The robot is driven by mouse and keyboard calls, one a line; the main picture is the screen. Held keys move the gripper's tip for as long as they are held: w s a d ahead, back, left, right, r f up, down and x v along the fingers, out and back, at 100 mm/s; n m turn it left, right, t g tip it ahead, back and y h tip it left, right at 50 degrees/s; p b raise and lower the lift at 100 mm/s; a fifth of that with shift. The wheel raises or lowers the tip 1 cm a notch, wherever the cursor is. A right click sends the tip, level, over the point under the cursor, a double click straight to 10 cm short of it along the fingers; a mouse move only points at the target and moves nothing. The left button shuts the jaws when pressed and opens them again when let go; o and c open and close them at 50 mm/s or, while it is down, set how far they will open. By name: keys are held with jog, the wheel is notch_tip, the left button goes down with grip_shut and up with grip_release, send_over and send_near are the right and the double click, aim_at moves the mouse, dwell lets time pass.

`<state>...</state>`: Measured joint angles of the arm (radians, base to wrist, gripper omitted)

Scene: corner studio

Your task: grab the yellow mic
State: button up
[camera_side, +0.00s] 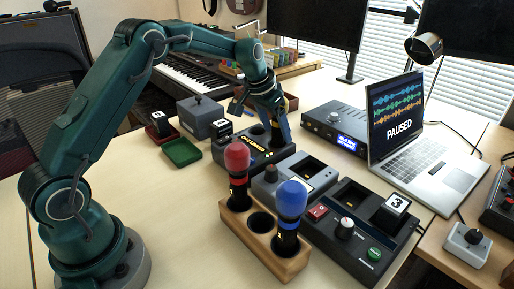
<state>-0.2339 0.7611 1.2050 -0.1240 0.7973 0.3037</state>
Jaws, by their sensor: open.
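My gripper (268,118) is open and points down over the black device with lit yellow lettering (240,158). No whole yellow mic shows clearly. A dark upright shape (277,134) stands by the fingers above that device; I cannot tell whether it is a mic handle or part of my gripper. A red-headed mic (237,158) and a blue-headed mic (290,199) stand upright in a wooden holder (240,222). The holder's middle hole, between them, is empty.
A black control box (345,240) with a red switch and green button lies right of the holder. A laptop (425,165) reading PAUSED and a display unit (332,125) stand behind. A green tray (181,152) lies left. The table at front left is clear.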

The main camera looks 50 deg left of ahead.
jog(key=shift+w+f, duration=0.1)
jog(key=shift+f, duration=0.05)
grip_shut()
jog(key=shift+r, duration=4.9)
